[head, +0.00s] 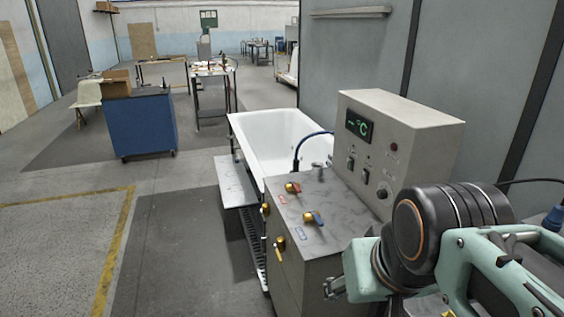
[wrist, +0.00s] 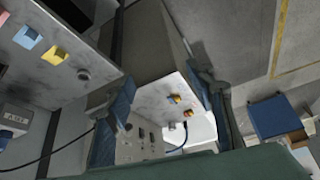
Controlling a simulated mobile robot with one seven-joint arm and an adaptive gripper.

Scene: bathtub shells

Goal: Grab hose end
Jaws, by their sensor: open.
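A thin blue hose (head: 299,148) arcs up from the marble-topped control cabinet (head: 325,211) at the near end of the white bathtub (head: 268,137). It also shows small in the wrist view (wrist: 178,149). Which point is its free end is unclear. My gripper (wrist: 166,83) shows in the wrist view with its two blue-padded fingers spread and nothing between them. The hose lies beyond the fingers, apart from them. In the head view my arm is at the lower right, right of the cabinet and well apart from the hose.
A beige control box (head: 420,122) with a green display stands on the cabinet's right. A dark cable (head: 528,181) runs along the right wall. A blue cabinet (head: 143,124) stands far left. The left floor is clear.

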